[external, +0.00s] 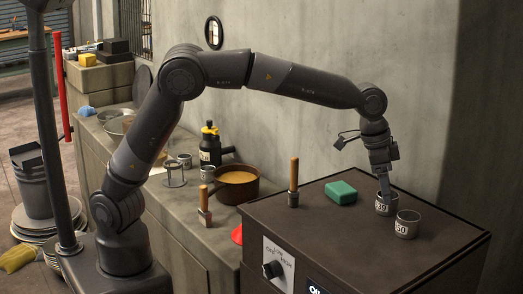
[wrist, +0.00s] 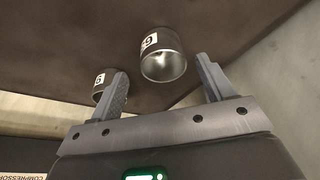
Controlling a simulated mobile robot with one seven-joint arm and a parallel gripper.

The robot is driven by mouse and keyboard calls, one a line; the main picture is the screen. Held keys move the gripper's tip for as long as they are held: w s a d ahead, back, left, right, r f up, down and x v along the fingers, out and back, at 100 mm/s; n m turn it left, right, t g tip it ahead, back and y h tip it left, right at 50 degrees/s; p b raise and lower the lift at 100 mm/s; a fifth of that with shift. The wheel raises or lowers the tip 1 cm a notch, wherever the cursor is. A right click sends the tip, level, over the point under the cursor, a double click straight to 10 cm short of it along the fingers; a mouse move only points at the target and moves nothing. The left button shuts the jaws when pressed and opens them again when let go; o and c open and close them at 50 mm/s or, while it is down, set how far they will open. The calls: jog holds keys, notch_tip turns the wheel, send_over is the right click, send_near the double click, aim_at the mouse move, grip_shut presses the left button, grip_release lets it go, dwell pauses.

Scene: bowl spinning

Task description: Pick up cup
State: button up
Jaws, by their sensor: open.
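Two small grey metal cups with white number labels stand on top of the dark box at its right end. One cup (external: 387,208) is right under my gripper (external: 384,188), and the other cup (external: 407,226) is nearer the front edge. In the wrist view, my gripper (wrist: 161,70) is open, its two fingers apart. One cup (wrist: 164,62) shows between and beyond the fingertips, with nothing gripped. The other cup (wrist: 101,83) is partly hidden behind the left finger. Whether a finger touches a cup, I cannot tell.
The dark box (external: 345,233) also carries a green block (external: 341,192) and a wooden-handled tool (external: 293,183). A concrete wall (external: 330,110) rises behind. A pan (external: 237,183) and a black-and-yellow bottle (external: 210,147) stand on the counter at left.

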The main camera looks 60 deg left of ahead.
jog(key=x, duration=0.4)
jog(key=shift+w+a+f, duration=0.1)
jog(key=shift+a, duration=0.05)
jog(key=c, duration=1)
